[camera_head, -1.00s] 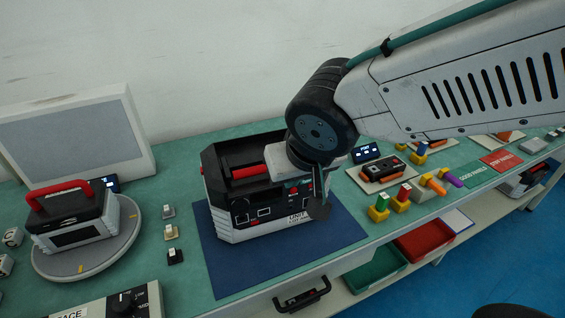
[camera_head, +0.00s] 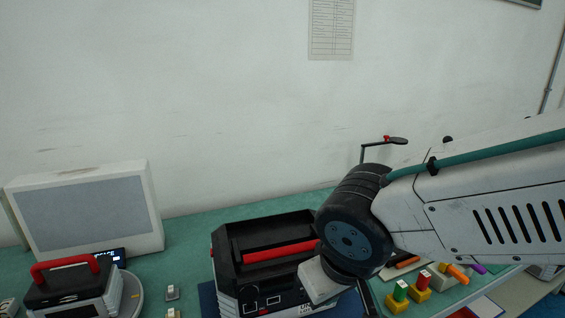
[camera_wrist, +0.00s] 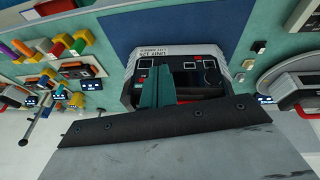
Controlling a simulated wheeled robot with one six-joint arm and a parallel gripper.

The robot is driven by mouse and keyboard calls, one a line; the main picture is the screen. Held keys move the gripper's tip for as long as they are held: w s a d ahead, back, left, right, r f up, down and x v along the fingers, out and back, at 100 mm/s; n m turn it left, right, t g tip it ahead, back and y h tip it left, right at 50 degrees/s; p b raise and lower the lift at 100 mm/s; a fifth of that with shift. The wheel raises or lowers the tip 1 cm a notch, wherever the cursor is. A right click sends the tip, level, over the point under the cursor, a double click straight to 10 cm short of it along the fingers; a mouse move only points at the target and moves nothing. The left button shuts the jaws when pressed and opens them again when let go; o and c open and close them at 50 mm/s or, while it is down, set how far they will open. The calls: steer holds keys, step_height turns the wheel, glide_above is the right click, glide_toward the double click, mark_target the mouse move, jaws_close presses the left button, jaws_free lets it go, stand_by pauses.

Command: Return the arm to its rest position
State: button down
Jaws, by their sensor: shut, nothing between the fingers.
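My gripper (camera_wrist: 158,76) shows in the wrist view as a narrow greenish pair of fingers, shut and empty, in front of the unit labelled UNIT 125 (camera_wrist: 205,70). In the head view the black wrist joint and pale wrist housing are in front of the right part of the same unit (camera_head: 240,262), a black and grey box with a red handle. The fingers are not visible in the head view. I cannot tell how far the fingers are from the unit.
A second unit with a red handle (camera_head: 66,290) sits at the left, before a grey panel (camera_head: 85,212). Coloured connectors (camera_head: 421,287) stand right of my wrist. A crank-like handle (camera_head: 384,142) shows behind my arm.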

steer(key=s+d+r+m+g, duration=0.1)
steer(key=s+d, duration=0.3)
steer(key=d, duration=0.5)
steer(key=s+d+r+m+g, duration=0.1)
steer(key=s+d+r+m, duration=0.3)
steer(key=d, duration=0.5)
steer(key=shift+s+d+g, duration=0.3)
steer(key=shift+d, duration=0.1)
